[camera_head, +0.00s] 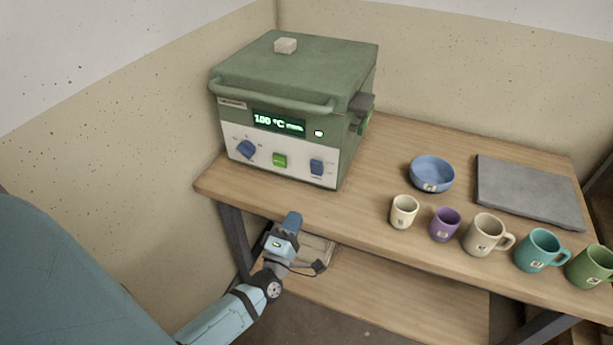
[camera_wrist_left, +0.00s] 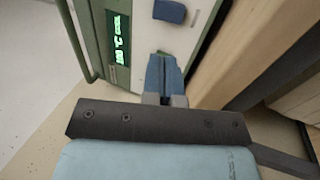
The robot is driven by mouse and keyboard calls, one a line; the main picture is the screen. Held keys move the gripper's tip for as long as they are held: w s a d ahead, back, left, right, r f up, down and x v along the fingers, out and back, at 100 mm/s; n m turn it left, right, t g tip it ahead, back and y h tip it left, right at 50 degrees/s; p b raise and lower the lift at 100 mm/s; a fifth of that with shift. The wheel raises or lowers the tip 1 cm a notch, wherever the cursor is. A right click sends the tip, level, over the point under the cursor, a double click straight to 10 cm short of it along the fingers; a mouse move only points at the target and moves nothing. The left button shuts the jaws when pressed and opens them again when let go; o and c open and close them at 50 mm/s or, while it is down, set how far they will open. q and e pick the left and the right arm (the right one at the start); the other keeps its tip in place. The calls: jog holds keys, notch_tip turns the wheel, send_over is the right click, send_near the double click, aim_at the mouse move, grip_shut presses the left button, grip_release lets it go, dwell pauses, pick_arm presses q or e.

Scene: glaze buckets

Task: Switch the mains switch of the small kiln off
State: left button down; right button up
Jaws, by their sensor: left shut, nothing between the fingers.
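The small kiln (camera_head: 290,85) is a green box with a white front panel, standing at the table's left end. Its panel carries a blue dial (camera_head: 246,149), a lit green button (camera_head: 280,161) and a blue switch (camera_head: 317,167). No readable label tells me which is the mains switch. The display (camera_head: 279,122) is lit and reads 100 °C. My left gripper (camera_head: 292,219) is shut and empty, in front of and below the panel. In the left wrist view its blue fingers (camera_wrist_left: 163,76) cover part of the panel; a blue control (camera_wrist_left: 170,12) shows beyond them. My right gripper is out of view.
On the wooden table (camera_head: 370,170) stand a blue bowl (camera_head: 432,175), a grey slab (camera_head: 528,192) and a row of several cups and mugs along the front edge. A small pale block (camera_head: 286,46) lies on the kiln lid. A wall stands close on the left.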

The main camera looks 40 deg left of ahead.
aim_at(317, 166)
pick_arm(q)
jog(key=x, duration=1.3)
jog(key=shift+w+p, duration=0.3)
